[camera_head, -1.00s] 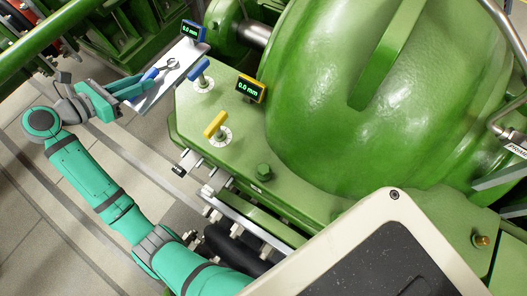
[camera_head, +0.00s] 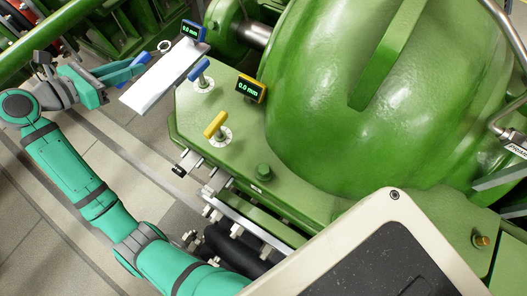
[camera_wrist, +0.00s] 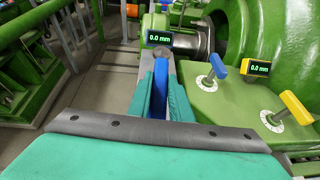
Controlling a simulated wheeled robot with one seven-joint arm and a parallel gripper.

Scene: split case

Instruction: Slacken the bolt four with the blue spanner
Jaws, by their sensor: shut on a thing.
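My gripper (camera_head: 118,76) is shut on the blue spanner (camera_head: 143,58), left of the green casing in the head view. The spanner's grey ring end (camera_head: 165,45) points up and right, clear of the white tray's surface. In the wrist view, the blue handle (camera_wrist: 160,82) sits between the teal fingers of my gripper (camera_wrist: 162,100). I cannot read the label, so I cannot tell which bolt is four.
The white tray (camera_head: 158,92) is bare beside the casing. A blue T-handle (camera_head: 198,70) and a yellow T-handle (camera_head: 215,125) stand on the flange. A blue-framed display (camera_head: 193,31) and a yellow-framed display (camera_head: 249,88) read 0.0 mm. Pipes and rails lie below the flange.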

